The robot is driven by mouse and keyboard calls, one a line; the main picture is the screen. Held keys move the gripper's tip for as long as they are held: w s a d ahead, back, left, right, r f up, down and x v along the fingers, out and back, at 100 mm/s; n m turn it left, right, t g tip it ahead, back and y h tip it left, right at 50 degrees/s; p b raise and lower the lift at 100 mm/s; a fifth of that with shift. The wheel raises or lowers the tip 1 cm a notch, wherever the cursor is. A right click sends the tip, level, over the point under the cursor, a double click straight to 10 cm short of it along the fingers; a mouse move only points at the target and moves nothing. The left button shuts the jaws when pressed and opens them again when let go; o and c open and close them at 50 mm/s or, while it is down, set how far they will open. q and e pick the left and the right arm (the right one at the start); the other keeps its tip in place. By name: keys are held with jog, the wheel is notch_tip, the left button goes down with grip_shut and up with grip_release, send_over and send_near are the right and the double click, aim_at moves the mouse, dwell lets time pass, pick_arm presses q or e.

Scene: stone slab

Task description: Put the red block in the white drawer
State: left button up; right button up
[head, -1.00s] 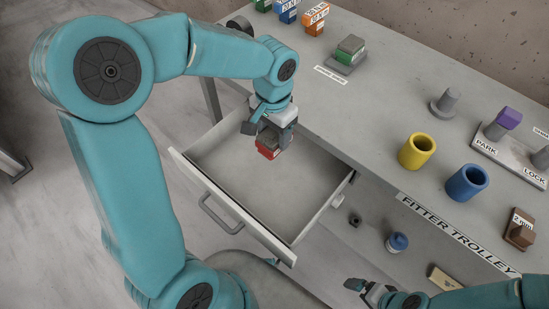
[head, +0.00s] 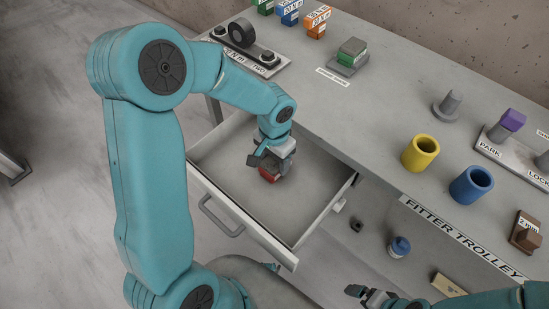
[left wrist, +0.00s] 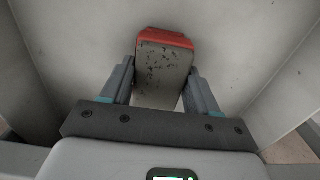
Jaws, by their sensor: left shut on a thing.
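The white drawer (head: 232,208) is pulled open from the grey bench. My left gripper (head: 272,166) is inside the drawer's outline, low over its floor. It is shut on the red block (head: 268,176), which is partly hidden by the fingers in the head view. In the left wrist view the red block (left wrist: 165,40) shows a red end and a worn grey face between the two fingers, with the drawer walls on both sides. I cannot tell whether the block touches the drawer floor. My right gripper (head: 362,293) is at the bottom of the head view, away from the drawer.
On the bench top stand a yellow cup (head: 420,152), a blue cup (head: 471,184), a green-and-grey block (head: 350,50) on a plate and several labelled blocks at the back. A blue-capped bottle (head: 398,246) stands on the lower shelf. The drawer floor around the block is clear.

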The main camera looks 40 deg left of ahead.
aim_at(274, 160)
pick_arm(q)
jog(key=o, duration=1.3)
jog(key=shift+w+f, duration=0.1)
jog(key=shift+f, duration=0.05)
jog(key=shift+c, duration=0.2)
jog(key=shift+r+p, duration=0.35)
notch_tip(274, 160, up, 12)
jog(key=p, duration=0.1)
jog(key=shift+f, duration=0.15)
